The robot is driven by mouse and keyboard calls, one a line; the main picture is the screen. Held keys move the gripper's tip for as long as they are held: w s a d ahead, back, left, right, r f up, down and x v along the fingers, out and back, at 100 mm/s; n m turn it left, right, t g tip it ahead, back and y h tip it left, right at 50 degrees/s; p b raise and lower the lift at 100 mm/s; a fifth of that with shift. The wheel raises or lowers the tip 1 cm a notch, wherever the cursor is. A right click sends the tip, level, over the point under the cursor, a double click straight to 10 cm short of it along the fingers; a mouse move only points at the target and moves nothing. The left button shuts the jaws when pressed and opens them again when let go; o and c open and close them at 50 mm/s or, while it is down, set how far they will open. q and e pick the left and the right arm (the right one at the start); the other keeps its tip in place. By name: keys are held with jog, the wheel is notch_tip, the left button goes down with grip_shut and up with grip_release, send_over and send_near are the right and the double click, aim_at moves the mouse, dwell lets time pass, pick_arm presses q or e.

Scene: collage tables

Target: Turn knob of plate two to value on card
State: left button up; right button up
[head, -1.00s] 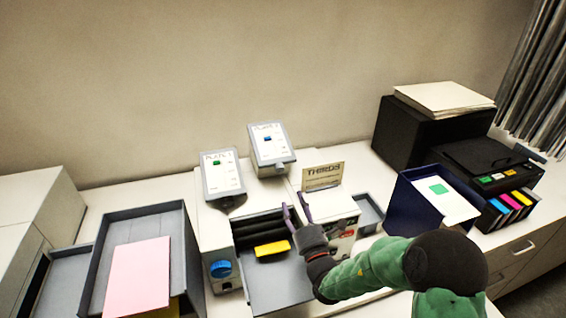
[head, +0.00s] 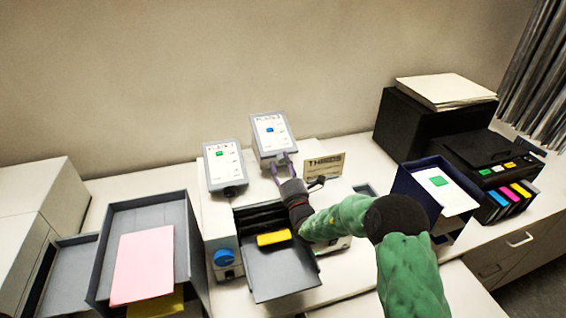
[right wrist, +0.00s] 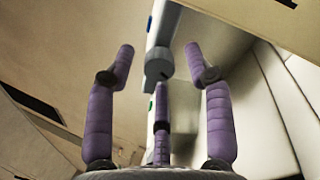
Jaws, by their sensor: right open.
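Two grey-edged white panels stand behind the grey machine. The left panel (head: 225,165) has a green mark. The right panel (head: 271,133), which I take as plate two though its label is blurred, has a blue mark. A small grey knob sits at its lower edge; a grey round part, seemingly this knob (right wrist: 158,64), shows in the right wrist view. My right gripper (head: 281,164), with purple fingers, is open just in front of that lower edge. The fingers appear either side of the knob, with contact unclear. A tan card (head: 323,165) reads roughly "THIRDS". My left gripper is out of view.
The machine has a blue dial (head: 224,257) and an open grey flap (head: 283,272) with a yellow block (head: 273,239). A grey tray (head: 186,240) holds pink paper at left. A navy box (head: 408,185) and black printer (head: 485,150) stand at right.

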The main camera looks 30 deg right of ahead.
jog(key=shift+w+r, duration=0.1)
jog(key=shift+w, duration=0.25)
grip_shut()
